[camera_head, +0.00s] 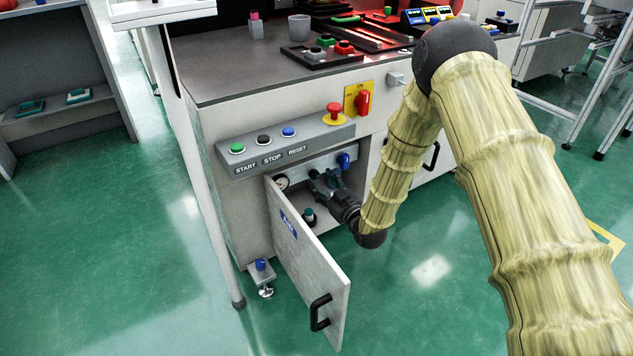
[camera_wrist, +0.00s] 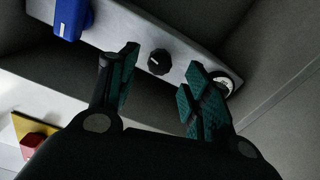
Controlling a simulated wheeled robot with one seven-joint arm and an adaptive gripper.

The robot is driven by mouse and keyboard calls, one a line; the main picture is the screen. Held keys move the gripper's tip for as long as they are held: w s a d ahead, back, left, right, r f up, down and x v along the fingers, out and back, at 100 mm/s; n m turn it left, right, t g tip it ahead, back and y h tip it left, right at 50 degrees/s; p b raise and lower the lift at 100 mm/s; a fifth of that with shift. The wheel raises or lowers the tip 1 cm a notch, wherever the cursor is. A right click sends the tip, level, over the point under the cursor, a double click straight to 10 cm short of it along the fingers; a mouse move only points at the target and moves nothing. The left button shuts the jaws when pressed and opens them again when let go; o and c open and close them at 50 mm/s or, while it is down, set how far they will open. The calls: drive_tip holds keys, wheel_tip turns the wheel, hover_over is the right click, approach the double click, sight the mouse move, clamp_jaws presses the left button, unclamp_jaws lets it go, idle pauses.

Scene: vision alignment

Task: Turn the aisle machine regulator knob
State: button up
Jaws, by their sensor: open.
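The regulator knob (camera_wrist: 159,62) is small, round and black with a white mark, on a light panel inside the open cabinet in the wrist view. My gripper (camera_wrist: 162,76) is open, with one teal-padded finger on each side of the knob in that picture. I cannot tell whether the pads touch it or how deep they reach. In the head view my gripper (camera_head: 323,181) is inside the cabinet opening, in front of the panel, and I cannot make out the knob there.
A blue handle (camera_wrist: 70,18) and a round gauge (camera_wrist: 228,84) flank the knob on the panel. The cabinet door (camera_head: 310,262) hangs open left of my arm. The button box (camera_head: 285,136) sits above the opening. A teal-topped item (camera_head: 308,216) stands inside.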

sight(316, 176)
drive_tip(key=shift+b+x, duration=0.65)
drive_tip(key=shift+x, duration=1.4)
drive_tip(key=c, duration=1)
